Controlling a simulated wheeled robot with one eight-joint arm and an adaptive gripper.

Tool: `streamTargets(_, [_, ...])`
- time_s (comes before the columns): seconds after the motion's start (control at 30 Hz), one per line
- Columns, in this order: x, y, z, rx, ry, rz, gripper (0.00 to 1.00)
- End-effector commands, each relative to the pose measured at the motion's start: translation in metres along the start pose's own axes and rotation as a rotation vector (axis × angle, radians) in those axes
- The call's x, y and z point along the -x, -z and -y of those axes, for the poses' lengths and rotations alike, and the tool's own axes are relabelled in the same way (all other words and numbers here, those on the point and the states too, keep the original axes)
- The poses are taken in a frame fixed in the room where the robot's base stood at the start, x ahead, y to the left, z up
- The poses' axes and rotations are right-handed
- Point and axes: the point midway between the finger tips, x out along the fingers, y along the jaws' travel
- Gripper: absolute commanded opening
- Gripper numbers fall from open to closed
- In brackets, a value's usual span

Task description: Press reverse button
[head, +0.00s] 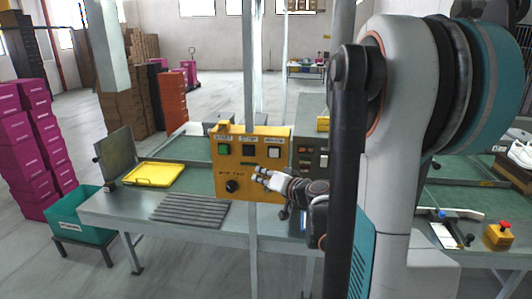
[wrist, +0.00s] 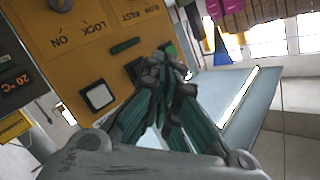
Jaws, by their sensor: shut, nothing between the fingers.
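A yellow control panel (head: 235,168) stands upright at the near edge of the conveyor table. It bears a green button (head: 224,150), a black button (head: 249,151) and a white button (head: 274,152) in a row, each under a small label that I cannot read surely. The panel (wrist: 75,45) fills the upper left of the wrist view, with the white button (wrist: 99,96) left of my fingers. My gripper (head: 260,174) is shut and empty, in front of the panel, below the black and white buttons. In the wrist view its fingertips (wrist: 168,62) partly cover the black and green buttons' area. Contact cannot be told.
A black knob (head: 232,186) sits low on the panel. A grey post (head: 250,60) rises behind it. A yellow tray (head: 154,175) lies on the table to the left. Another control box (head: 311,157) stands close on the right, with a temperature display (wrist: 20,80) in the wrist view.

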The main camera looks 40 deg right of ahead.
Motion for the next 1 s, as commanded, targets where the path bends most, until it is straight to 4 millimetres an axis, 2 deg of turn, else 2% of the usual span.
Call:
streamTargets(0.1, [0.011, 0.010, -0.015, -0.005, -0.005, -0.036, 0.00])
streamTargets(0.2, [0.015, 0.013, -0.020, -0.004, -0.005, -0.048, 0.00])
streamTargets(0.57, [0.016, 0.013, -0.021, -0.004, -0.004, -0.050, 0.00])
streamTargets(0.77, [0.008, 0.019, -0.026, -0.004, -0.005, -0.050, 0.00])
streamTargets(1.0, [-0.012, 0.036, -0.042, -0.004, -0.005, -0.050, 0.00])
